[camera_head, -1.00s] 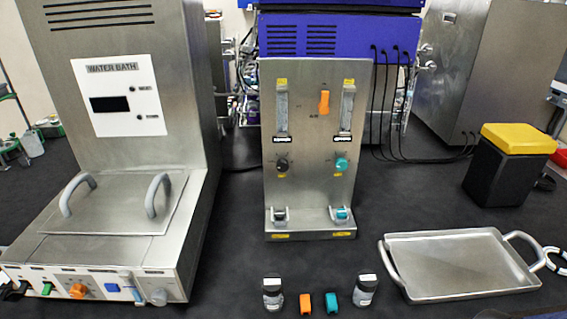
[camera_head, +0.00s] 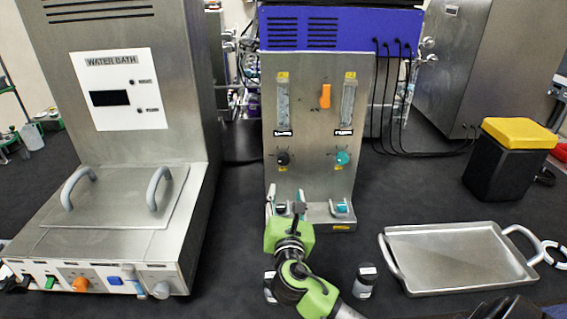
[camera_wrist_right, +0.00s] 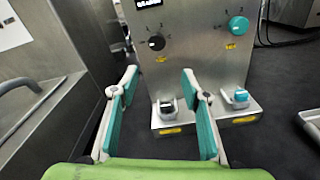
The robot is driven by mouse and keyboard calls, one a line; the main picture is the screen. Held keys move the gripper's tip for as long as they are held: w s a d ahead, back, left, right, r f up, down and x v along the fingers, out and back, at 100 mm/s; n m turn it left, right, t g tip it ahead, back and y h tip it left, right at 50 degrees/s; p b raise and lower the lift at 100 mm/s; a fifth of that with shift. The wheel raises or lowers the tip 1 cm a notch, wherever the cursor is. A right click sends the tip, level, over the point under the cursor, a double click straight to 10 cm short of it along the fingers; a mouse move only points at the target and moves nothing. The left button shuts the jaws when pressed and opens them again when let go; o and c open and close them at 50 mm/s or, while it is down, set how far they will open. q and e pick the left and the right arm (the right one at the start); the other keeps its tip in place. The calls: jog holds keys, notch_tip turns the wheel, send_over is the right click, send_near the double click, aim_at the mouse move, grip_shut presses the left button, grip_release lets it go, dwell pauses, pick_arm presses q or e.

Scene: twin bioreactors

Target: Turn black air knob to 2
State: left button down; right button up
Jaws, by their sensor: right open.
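The black air knob (camera_head: 283,158) is on the left of the steel panel (camera_head: 311,180), below the left flow tube. In the right wrist view the black knob (camera_wrist_right: 156,42) shows ahead, above and beyond the fingers, with a dial scale around it. My right gripper (camera_head: 286,197) is in front of the panel's lower left, below the black knob and apart from it. In the right wrist view the gripper (camera_wrist_right: 160,85) is open with nothing between its fingers. A teal knob (camera_head: 342,158) is right of the black one. My left gripper is not in view.
A water bath (camera_head: 120,130) stands at left. A steel tray (camera_head: 460,260) and a black bin with yellow lid (camera_head: 505,165) are at right. A small bottle (camera_head: 365,280) stands in front. A black-capped port (camera_wrist_right: 167,108) and teal-capped port (camera_wrist_right: 240,97) are on the panel's base.

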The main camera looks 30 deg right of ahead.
aim_at(284, 161)
jog(key=shift+n, duration=0.5)
jog(key=x, duration=0.4)
jog(key=r+p+x, duration=0.1)
jog(key=x, duration=0.3)
jog(key=p+x, duration=0.1)
jog(key=x, duration=0.3)
jog(key=shift+w+r, duration=0.25)
jog(key=shift+w, duration=0.1)
jog(key=shift+p+x, duration=0.35)
jog(key=shift+x, duration=0.5)
jog(key=c, duration=1.1)
